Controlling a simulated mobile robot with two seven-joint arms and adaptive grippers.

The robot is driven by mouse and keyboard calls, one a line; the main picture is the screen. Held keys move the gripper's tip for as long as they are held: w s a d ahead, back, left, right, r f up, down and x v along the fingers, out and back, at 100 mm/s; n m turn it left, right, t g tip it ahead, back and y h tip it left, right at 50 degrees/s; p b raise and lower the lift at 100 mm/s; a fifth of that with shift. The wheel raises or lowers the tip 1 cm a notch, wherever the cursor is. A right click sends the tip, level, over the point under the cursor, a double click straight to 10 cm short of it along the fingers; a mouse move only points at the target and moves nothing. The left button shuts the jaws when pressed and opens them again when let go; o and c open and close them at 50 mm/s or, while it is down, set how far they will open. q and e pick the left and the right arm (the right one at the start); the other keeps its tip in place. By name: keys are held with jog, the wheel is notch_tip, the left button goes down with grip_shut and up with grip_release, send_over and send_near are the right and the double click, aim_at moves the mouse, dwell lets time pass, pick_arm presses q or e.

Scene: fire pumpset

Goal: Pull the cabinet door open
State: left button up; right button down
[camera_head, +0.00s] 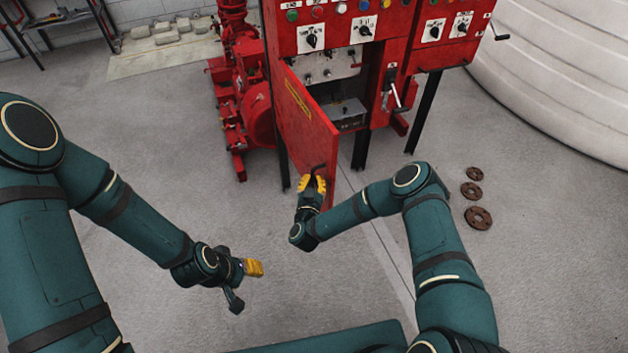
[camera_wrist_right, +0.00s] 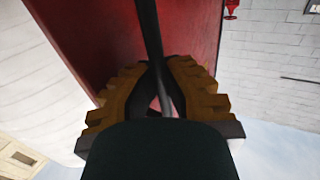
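The red cabinet door (camera_head: 300,120) stands swung open to the left of the cabinet (camera_head: 345,35), so the inside shows. My right gripper (camera_head: 312,183) is at the door's lower free corner, with its yellow fingers at the dark door handle (camera_head: 317,169). In the right wrist view the fingers (camera_wrist_right: 164,68) close in on both sides of the handle (camera_wrist_right: 149,30), with the red door (camera_wrist_right: 100,40) behind it. My left gripper (camera_head: 254,267) is away from the door, low over the floor at the left. It holds nothing that I can see; its finger gap is too small to judge.
Red pump machinery (camera_head: 255,100) stands just left of the door. A second red cabinet (camera_head: 445,35) with a lever is at the right. Several rusty flanges, one a rusty disc (camera_head: 478,217), lie on the floor near a large white tank (camera_head: 560,70). The floor in front is clear.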

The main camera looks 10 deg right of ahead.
jog(key=shift+s+f, duration=0.1)
jog(key=shift+f, duration=0.1)
jog(key=c, duration=1)
grip_release()
jog(key=shift+r, duration=0.15)
jog(key=shift+s, duration=0.1)
jog(key=v, duration=1.2)
